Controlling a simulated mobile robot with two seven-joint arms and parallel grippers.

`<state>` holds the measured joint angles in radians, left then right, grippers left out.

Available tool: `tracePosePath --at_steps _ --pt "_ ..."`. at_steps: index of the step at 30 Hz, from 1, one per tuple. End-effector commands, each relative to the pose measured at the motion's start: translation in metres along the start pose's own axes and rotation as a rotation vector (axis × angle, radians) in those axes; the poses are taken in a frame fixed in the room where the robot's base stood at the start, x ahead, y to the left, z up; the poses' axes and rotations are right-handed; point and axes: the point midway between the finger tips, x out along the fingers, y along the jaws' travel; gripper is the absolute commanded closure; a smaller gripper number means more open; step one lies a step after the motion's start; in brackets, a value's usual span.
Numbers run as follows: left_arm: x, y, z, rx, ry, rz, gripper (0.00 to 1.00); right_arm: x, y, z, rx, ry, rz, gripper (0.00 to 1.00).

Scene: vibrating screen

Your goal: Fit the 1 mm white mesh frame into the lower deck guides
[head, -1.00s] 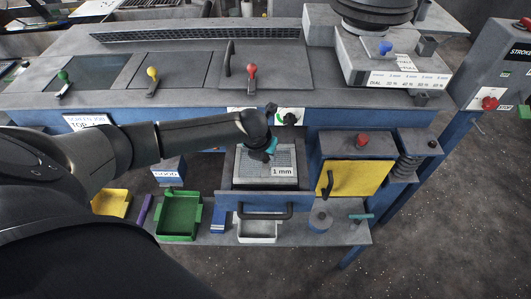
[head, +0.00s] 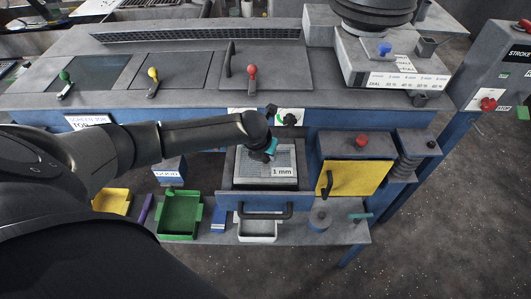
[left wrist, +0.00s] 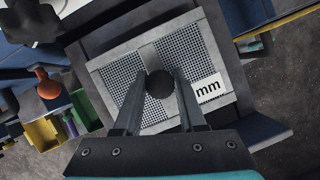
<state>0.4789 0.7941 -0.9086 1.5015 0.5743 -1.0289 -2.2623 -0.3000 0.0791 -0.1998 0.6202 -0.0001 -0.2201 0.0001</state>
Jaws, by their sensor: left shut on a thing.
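The 1 mm mesh frame (head: 279,172) is a pale frame with a perforated panel and a "1 mm" label at its front right. It lies flat in the open lower deck (head: 232,183), between the deck's sides. It also shows in the left wrist view (left wrist: 130,75). My left gripper (head: 266,155) is over the middle of the frame, its two fingers shut on a round dark knob (left wrist: 160,84) on the frame. Whether the frame is fully seated in the guides cannot be told. My right gripper is not in view.
A drawer front with a black handle (head: 265,211) is before the deck. A yellow door (head: 354,178) with a black handle is to the right. A green tray (head: 181,214) and a yellow tray (head: 111,201) stand at the lower left. Colored levers line the top.

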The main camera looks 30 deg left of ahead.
Motion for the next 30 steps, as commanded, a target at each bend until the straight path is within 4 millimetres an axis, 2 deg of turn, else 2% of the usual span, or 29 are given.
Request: tracePosePath --at_steps 14,30 --pt "0.000 0.000 0.001 -0.002 -0.002 0.001 1.00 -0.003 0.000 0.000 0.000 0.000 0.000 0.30" --pt "0.011 -0.001 -0.004 -0.002 -0.002 0.000 1.00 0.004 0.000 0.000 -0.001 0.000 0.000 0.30"
